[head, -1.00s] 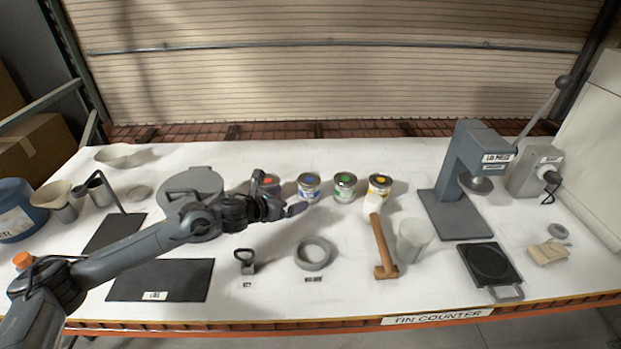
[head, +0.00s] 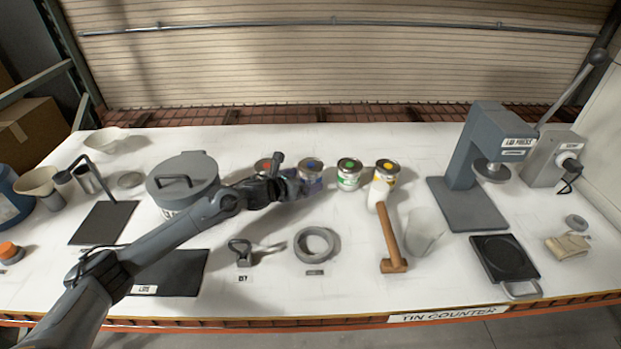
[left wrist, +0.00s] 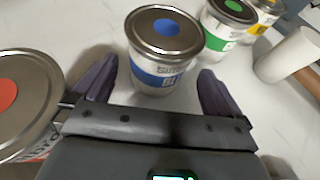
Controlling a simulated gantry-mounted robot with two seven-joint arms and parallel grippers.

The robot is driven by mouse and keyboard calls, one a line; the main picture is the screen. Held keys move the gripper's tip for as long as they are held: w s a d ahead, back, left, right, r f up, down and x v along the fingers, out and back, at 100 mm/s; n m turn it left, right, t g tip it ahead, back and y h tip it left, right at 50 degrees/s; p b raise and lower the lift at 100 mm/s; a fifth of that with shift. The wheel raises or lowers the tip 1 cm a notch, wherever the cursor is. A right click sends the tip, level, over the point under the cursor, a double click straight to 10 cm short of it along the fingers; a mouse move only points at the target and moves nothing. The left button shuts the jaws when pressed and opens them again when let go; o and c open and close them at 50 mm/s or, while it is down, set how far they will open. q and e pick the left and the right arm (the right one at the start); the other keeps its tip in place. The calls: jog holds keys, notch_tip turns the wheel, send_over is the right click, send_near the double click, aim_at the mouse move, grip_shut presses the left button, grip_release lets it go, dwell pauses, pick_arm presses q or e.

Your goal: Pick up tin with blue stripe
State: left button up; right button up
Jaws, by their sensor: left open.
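The tin with the blue stripe (left wrist: 160,72) stands upright in the left wrist view, with a blue dot on its grey lid. It also shows in the head view (head: 311,172), its lower part partly covered by my gripper. My left gripper (left wrist: 157,88) is open, with one dark finger on each side of the tin's near side. In the head view my left gripper (head: 292,185) is at the tin's front left. I cannot tell whether the fingers touch it. My right gripper is not in view.
A red-dot tin (left wrist: 15,100) stands close beside the gripper on the left. A green-dot tin (head: 349,173) and a yellow-dot tin (head: 385,177) stand to the right. A mallet (head: 389,236) lies in front of them. A grey lidded pot (head: 183,178) is left, near my arm.

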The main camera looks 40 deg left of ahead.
aim_at(304, 179)
pick_arm(q)
jog(key=shift+b+x, duration=0.35)
jog(key=shift+x, duration=1.75)
jog(key=shift+s+a+f, duration=0.1)
jog(key=shift+f, duration=0.1)
jog(key=c, duration=1)
jog(key=shift+r, duration=0.1)
jog(key=shift+c, duration=0.5)
jog(key=shift+r, duration=0.3)
